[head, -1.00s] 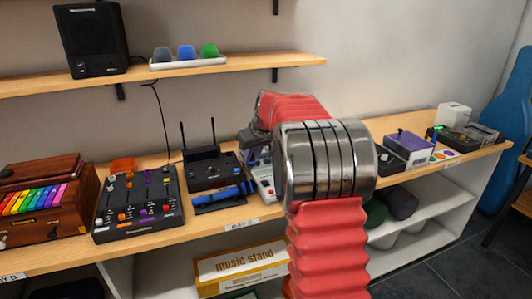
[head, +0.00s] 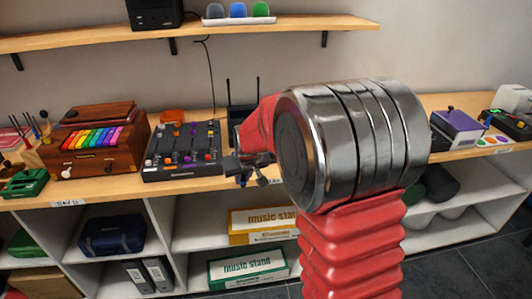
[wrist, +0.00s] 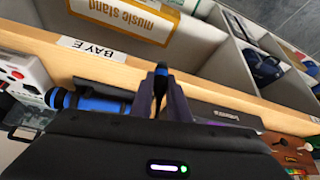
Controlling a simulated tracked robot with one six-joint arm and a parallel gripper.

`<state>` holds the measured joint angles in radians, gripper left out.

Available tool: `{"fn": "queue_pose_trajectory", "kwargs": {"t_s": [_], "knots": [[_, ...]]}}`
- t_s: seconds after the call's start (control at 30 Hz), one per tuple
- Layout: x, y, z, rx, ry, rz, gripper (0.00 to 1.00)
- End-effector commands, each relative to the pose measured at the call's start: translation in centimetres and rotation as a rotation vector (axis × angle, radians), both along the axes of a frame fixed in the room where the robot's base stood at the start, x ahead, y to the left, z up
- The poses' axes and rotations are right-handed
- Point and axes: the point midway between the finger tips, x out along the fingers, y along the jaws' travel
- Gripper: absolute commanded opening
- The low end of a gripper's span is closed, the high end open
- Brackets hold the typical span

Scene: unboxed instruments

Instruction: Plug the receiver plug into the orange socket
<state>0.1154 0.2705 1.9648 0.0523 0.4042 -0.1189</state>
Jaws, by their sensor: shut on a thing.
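My gripper (head: 241,178) is over the table's front edge, right of the black mixer. In the wrist view its fingers (wrist: 160,80) are shut on a small dark and blue piece (wrist: 160,90), seemingly the receiver plug; the fingers hide most of it. The black receiver (head: 243,115) with two antennas stands behind the gripper, partly hidden by my arm. An orange block (head: 172,116), apparently the orange socket, sits behind the mixer, apart from the gripper; its opening is not visible.
The black mixer (head: 182,150) stands between gripper and orange block. A wooden xylophone box (head: 98,145) is left of it. A black cable (head: 211,75) hangs down the wall. A blue microphone (wrist: 90,101) lies beside the gripper. Music stand boxes (head: 262,225) fill shelves below.

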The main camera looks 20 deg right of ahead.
Motion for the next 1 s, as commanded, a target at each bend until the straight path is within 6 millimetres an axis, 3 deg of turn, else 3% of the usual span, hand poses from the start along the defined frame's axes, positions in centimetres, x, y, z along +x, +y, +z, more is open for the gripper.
{"fn": "queue_pose_trajectory", "kwargs": {"t_s": [0.1,0.3,1.0], "knots": [[-2.5,3.9,-1.9,0.004,-0.006,0.023,0.0],[-5.1,7.3,-3.8,0.014,-0.017,0.045,0.0],[-5.5,7.8,-4.0,0.015,-0.019,0.048,0.0]]}}
